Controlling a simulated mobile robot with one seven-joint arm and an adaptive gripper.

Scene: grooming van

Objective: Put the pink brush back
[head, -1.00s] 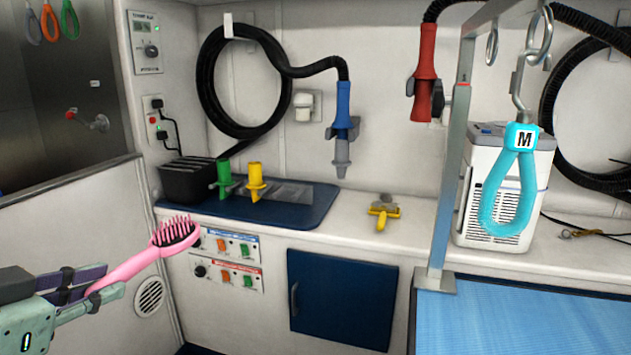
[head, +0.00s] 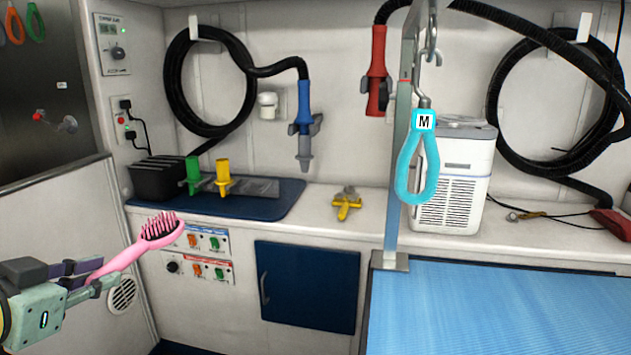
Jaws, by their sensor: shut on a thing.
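The pink brush (head: 130,254) is at the lower left of the head view, with its bristle head up and to the right. My gripper (head: 92,280) is shut on the brush's handle and holds it in the air, in front of the counter's left end. The end of the handle is hidden between the fingers. A dark block-like holder (head: 157,180) stands at the counter's left end. A green-handled tool (head: 194,175) and a yellow-handled tool (head: 224,177) stand beside it on a dark blue mat (head: 265,205).
A yellow clip-like tool (head: 347,204) lies on the counter (head: 320,222). The upright post (head: 396,180) with a cyan loop (head: 417,160) stands by the blue table (head: 490,310). A white appliance (head: 455,190) is behind it. Blue (head: 304,115) and red (head: 377,75) hose nozzles hang on the wall.

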